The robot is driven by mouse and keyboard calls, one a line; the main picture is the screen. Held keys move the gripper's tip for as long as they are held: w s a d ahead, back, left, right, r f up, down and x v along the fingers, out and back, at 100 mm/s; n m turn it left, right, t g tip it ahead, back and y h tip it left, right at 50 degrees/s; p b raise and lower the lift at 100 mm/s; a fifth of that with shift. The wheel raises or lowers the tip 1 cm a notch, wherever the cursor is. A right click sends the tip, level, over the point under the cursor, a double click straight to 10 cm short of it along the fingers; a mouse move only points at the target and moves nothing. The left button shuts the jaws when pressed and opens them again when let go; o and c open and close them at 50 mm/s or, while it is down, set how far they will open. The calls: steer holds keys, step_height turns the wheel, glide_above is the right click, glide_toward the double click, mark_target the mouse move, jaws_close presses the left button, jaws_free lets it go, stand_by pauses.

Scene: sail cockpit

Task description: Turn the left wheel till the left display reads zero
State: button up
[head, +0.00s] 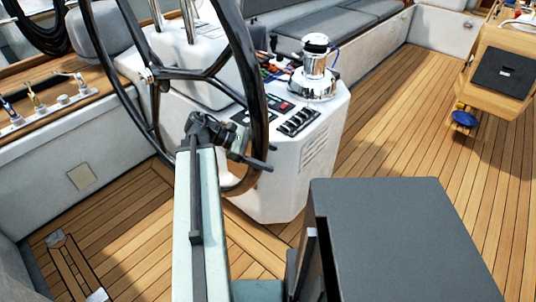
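A large black steering wheel (248,62) with metal spokes stands in front of a white console (325,125) at the left. Its top is cut off by the picture's upper edge. My arm rises in front of the wheel's lower part. My gripper (258,160) lies over the wheel's lower right rim in the picture. I cannot tell whether it touches the rim, or whether its fingers are open or shut. Dark panels (297,122) sit on the console top. No display reading can be made out.
A chrome winch (316,68) stands on the console. A wooden table (498,75) with a dark inset and a blue object (464,118) are at the right. A side bench (50,120) with rope fittings borders the left. The teak floor (400,140) is open between console and table.

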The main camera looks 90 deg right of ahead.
steer(key=shift+w+d+r, duration=0.1)
steer(key=shift+w+r, duration=0.2)
steer(key=p+v, duration=0.3)
steer(key=v, duration=0.3)
steer(key=shift+w+r+p, duration=0.1)
steer(key=shift+p, duration=0.25)
steer(key=shift+w, duration=0.4)
